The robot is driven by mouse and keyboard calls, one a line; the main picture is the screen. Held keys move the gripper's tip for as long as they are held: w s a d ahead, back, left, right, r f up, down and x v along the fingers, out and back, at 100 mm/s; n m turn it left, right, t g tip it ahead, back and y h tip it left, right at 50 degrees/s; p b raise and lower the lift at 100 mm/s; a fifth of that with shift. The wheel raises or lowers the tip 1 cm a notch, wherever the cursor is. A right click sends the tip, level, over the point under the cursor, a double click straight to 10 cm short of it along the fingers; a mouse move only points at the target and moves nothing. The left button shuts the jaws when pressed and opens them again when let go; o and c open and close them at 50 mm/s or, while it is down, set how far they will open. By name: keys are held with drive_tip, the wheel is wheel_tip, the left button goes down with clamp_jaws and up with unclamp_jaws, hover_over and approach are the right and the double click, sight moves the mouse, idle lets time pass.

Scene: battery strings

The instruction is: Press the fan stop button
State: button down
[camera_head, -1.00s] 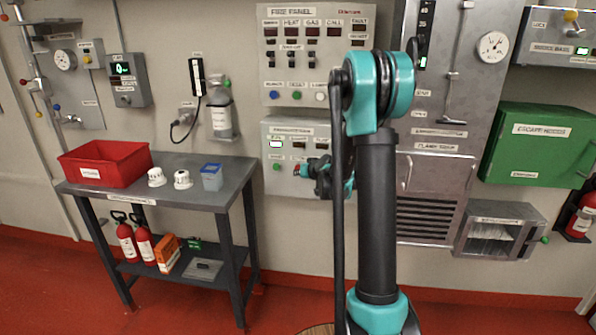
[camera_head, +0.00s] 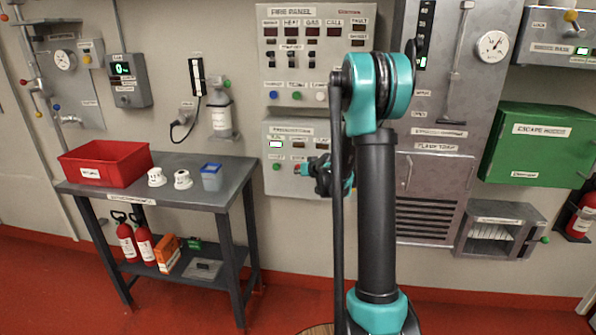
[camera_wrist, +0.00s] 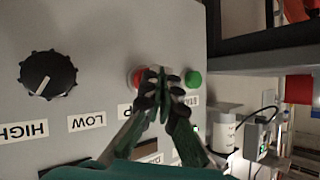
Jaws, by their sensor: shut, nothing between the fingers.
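The ventilation control box (camera_head: 281,184) is on the wall, partly hidden behind my arm. In the wrist view its grey face (camera_wrist: 100,60) carries a red button (camera_wrist: 136,77) and a green button (camera_wrist: 194,79); the label by the green one reads START upside down. My gripper (camera_wrist: 164,76) is shut and empty, its fingertips at the face between the two buttons and overlapping the red button's edge. I cannot tell whether they touch it. In the head view my gripper (camera_head: 312,172) is beside the box's buttons.
A black knob (camera_wrist: 47,78) is on the same face, with LOW and HIGH labels. The fire panel (camera_head: 280,84) is directly above the box. A table (camera_head: 225,187) with a red bin (camera_head: 105,166) stands to the left. The grey cabinet (camera_head: 462,100) is to the right.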

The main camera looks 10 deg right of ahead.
drive_tip(key=shift+w+d, duration=0.15)
drive_tip(key=shift+w, duration=0.4)
idle(0.5)
drive_tip(key=shift+s, duration=0.1)
drive_tip(key=shift+s+a, duration=0.2)
drive_tip(key=shift+s, duration=0.3)
drive_tip(key=shift+s+a, duration=0.15)
drive_tip(key=shift+s, duration=0.35)
drive_tip(key=shift+s, duration=0.1)
drive_tip(key=shift+s+a, duration=0.25)
drive_tip(key=shift+s, duration=0.5)
drive_tip(key=shift+s+a, duration=0.25)
drive_tip(key=shift+s, duration=0.5)
drive_tip(key=shift+s+a, duration=0.25)
drive_tip(key=shift+s, duration=0.5)
drive_tip(key=s+d+f+g+h, duration=0.1)
drive_tip(key=s+f+g, duration=0.1)
drive_tip(key=s, duration=1.1)
drive_tip(key=s+d+f+g+h, duration=0.1)
drive_tip(key=s+f+g, duration=0.2)
drive_tip(key=s, duration=1)
drive_tip(key=s+d+f+m+g+h, duration=0.1)
drive_tip(key=s+d+f+g+h, duration=0.1)
drive_tip(key=s, duration=1.1)
drive_tip(key=shift+s+f, duration=0.25)
